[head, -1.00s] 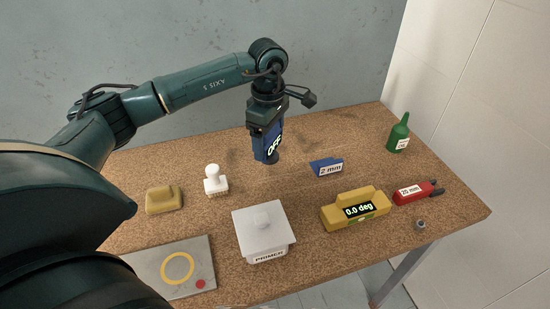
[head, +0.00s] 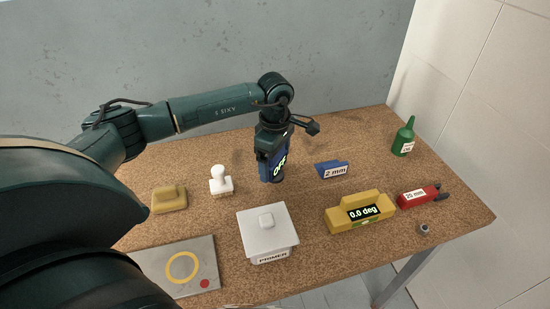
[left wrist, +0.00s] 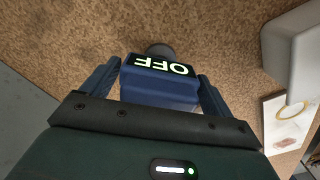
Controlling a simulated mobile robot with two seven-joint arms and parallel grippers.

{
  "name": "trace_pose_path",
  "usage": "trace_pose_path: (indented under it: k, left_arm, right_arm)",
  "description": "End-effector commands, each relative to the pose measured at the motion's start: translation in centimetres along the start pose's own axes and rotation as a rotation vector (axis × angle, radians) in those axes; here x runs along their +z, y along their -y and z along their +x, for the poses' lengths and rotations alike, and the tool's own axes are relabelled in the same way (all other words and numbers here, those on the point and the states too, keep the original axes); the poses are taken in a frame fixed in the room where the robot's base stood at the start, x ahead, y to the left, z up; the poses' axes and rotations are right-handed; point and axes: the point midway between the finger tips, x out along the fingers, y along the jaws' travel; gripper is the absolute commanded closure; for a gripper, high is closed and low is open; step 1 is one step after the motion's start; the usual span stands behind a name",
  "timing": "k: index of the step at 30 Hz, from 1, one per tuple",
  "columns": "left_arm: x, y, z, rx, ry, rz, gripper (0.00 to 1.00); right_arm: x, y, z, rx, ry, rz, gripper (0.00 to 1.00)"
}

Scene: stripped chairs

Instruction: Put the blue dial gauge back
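The blue dial gauge (head: 279,168) has a lit screen reading OFF and a dark round foot at its lower end. My left gripper (head: 270,157) points down over the back middle of the table and is shut on the gauge. In the left wrist view the gauge (left wrist: 160,88) sits between the two fingers of the left gripper (left wrist: 160,75), its screen upside down in that picture. The gauge's foot is at or just above the cork-like table top; I cannot tell whether it touches. My right gripper is not in view.
Nearby on the table (head: 330,275) are a white stamp-like piece (head: 221,182), a blue 2 mm block (head: 332,169), a white PRIMER box (head: 268,235), a yellow angle gauge (head: 345,218), a red 20 mm tool (head: 413,195), a green bottle (head: 404,138) and a plate with a yellow ring (head: 205,255).

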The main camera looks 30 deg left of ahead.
Motion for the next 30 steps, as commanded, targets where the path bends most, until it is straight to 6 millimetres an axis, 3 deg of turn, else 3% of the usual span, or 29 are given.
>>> trace_pose_path:
  k: [5,16,30]
  left_arm:
    - [0.0,0.0,0.0,0.0,0.0,0.0,0.0]
    - [0.0,-0.1,-1.2,0.003,0.001,0.0,0.0]
    - [0.0,-0.1,-10.4,0.004,0.001,0.0,0.0]
  right_arm:
    - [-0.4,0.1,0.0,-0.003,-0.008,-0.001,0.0]
    - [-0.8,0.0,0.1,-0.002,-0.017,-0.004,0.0]
    - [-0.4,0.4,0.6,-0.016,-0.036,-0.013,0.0]
